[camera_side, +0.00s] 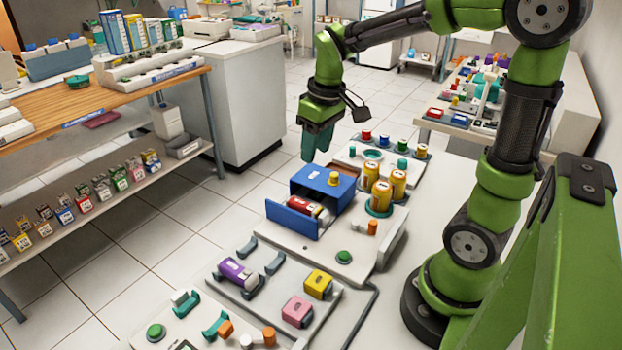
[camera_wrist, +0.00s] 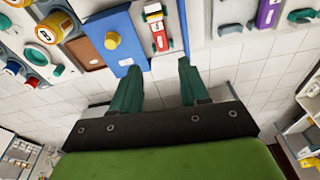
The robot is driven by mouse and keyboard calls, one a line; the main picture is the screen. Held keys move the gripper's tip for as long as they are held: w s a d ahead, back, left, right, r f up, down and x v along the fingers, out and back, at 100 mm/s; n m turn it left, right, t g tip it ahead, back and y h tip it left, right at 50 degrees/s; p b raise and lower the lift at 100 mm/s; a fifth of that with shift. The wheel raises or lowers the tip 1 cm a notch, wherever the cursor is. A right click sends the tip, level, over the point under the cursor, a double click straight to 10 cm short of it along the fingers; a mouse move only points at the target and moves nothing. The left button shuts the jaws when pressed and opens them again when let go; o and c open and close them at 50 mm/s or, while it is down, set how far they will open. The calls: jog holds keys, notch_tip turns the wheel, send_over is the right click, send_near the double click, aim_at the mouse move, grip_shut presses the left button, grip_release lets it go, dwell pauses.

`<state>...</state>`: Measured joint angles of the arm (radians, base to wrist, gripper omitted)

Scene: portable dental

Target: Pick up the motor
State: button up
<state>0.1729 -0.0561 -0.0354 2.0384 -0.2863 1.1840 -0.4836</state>
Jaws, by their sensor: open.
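A red cylindrical part with white and dark ends (camera_side: 308,208) lies in the open drawer (camera_side: 291,218) of a blue box (camera_side: 318,181); it also shows in the wrist view (camera_wrist: 158,32). A similar purple cylindrical part (camera_side: 236,272) lies on the nearer white board, and part of it shows in the wrist view (camera_wrist: 268,12). I cannot tell for certain which one is the motor. My gripper (camera_side: 317,150) is above and behind the blue box, pointing down. In the wrist view its green fingers (camera_wrist: 158,75) are apart, with nothing between them.
A yellow knob (camera_side: 334,178) stands on the blue box. Several yellow cylinders (camera_side: 381,196) stand right of it. A green button (camera_side: 344,257), a yellow block (camera_side: 318,284) and a pink block (camera_side: 297,311) are nearer. The space around my gripper is clear.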

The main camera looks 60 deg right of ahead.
send_over(303, 204)
jog(key=s, duration=0.2)
jog(key=shift+n, duration=0.4)
notch_tip(303, 204, down, 10)
jog(key=shift+s+f, duration=0.1)
jog(key=shift+w+f, duration=0.35)
jog(key=shift+f, duration=0.65)
jog(key=shift+w+f, duration=0.3)
jog(key=shift+f, duration=0.65)
jog(key=shift+w+f, duration=0.35)
jog(key=shift+f, duration=0.65)
